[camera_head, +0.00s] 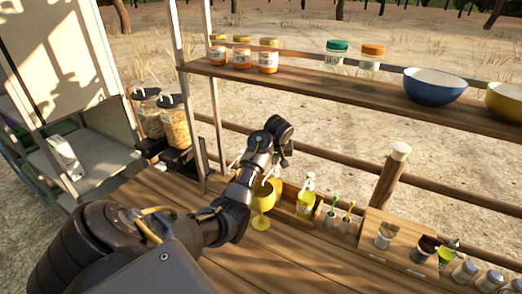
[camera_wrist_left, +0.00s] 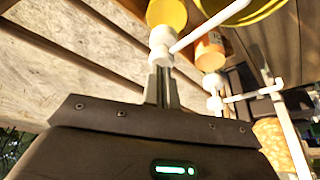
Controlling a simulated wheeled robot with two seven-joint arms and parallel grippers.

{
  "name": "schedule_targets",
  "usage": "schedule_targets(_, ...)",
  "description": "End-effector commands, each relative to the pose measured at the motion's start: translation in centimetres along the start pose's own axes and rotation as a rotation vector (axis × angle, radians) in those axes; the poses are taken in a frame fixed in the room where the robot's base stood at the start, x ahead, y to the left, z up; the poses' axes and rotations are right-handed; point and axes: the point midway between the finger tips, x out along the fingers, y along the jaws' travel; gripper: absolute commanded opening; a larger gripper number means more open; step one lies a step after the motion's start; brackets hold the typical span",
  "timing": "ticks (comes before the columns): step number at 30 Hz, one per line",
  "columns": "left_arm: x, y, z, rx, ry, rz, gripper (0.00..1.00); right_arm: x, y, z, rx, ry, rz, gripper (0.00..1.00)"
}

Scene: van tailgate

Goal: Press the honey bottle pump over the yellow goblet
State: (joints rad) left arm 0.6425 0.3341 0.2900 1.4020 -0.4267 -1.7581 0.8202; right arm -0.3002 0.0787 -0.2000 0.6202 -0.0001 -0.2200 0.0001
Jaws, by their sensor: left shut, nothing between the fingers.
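The yellow goblet (camera_head: 262,196) stands on the wooden counter in the head view, partly behind my left wrist. In the left wrist view a yellow rim (camera_wrist_left: 245,10), likely the goblet's, shows at the top edge. A white pump head (camera_wrist_left: 160,42) on a yellow bottle (camera_wrist_left: 166,13) has its spout pointing toward that rim. My left gripper (camera_wrist_left: 163,88) is shut and empty, its fingertips close to this pump head; I cannot tell if they touch. In the head view my left gripper (camera_head: 284,158) hides much of this bottle. My right gripper is not in view.
A second pump bottle (camera_head: 306,200) stands in a wooden holder to the right. Toothbrush-like sticks (camera_head: 338,218), a wooden box (camera_head: 400,235) and small shakers (camera_head: 464,272) stand farther right. A shelf (camera_head: 330,88) with jars and bowls runs above. The front counter is partly clear.

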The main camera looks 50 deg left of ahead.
Motion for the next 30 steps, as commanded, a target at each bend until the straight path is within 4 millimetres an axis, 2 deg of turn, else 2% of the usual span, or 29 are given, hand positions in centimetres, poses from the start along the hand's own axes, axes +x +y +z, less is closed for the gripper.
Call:
schedule_targets(13, -2.1, 0.0, -0.8, 0.002, -0.004, -0.002, 0.00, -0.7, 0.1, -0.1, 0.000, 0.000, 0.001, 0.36)
schedule_targets(30, -2.3, 0.0, -0.9, 0.001, -0.001, 0.000, 0.00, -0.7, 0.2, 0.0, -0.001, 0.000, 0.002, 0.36)
